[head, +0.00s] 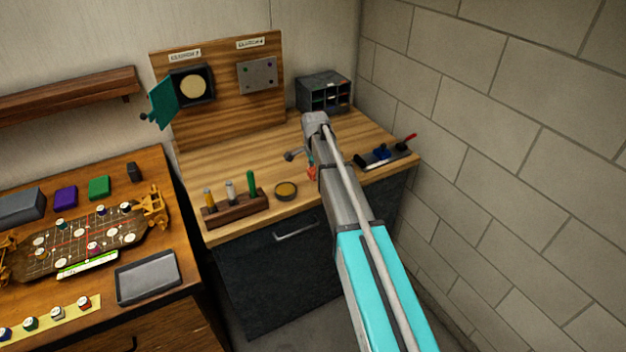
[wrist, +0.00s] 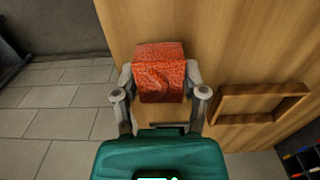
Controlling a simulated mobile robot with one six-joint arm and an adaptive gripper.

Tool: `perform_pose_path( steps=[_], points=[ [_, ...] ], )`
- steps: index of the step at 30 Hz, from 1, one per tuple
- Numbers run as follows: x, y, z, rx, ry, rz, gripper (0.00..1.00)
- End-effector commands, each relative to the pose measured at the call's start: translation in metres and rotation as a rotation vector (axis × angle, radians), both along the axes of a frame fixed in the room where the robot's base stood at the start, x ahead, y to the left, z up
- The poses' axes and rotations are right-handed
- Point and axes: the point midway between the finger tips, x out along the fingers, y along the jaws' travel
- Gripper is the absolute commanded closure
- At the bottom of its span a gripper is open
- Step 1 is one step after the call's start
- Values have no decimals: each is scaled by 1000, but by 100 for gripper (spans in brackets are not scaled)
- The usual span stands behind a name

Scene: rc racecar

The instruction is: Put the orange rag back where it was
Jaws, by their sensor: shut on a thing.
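The orange rag (wrist: 160,75) is a rough red-orange folded cloth, held between my two fingers in the wrist view. My gripper (wrist: 159,95) is shut on it. The rag shows in front of the wooden surface (wrist: 222,55); I cannot tell whether it touches that surface. An empty wooden frame (wrist: 220,105) lies on the wood to the right of the rag. In the head view only a small orange bit of the rag (head: 311,173) shows beside my arm, over the right workbench (head: 235,163). My arm hides most of that area.
A compartment box (head: 324,92) stands at the back right. A dark tray with a red-handled tool (head: 385,154) sits at the right edge. A wooden holder with several tubes (head: 236,208) and a round tin (head: 286,190) stand at the front. A block wall bounds the right.

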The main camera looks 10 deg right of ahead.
Motion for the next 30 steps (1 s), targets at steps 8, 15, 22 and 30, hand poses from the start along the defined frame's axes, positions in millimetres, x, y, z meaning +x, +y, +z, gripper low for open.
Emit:
perform_pose_path(
  steps=[8, 15, 22, 30],
  points=[
    [6, -3, -23, 0, 0, 0, 82],
    [6, -3, -38, 0, 0, 0, 82],
    [6, -3, -38, 0, 0, 0, 82],
    [6, -3, -40, 0, 0, 0, 43]
  ],
)
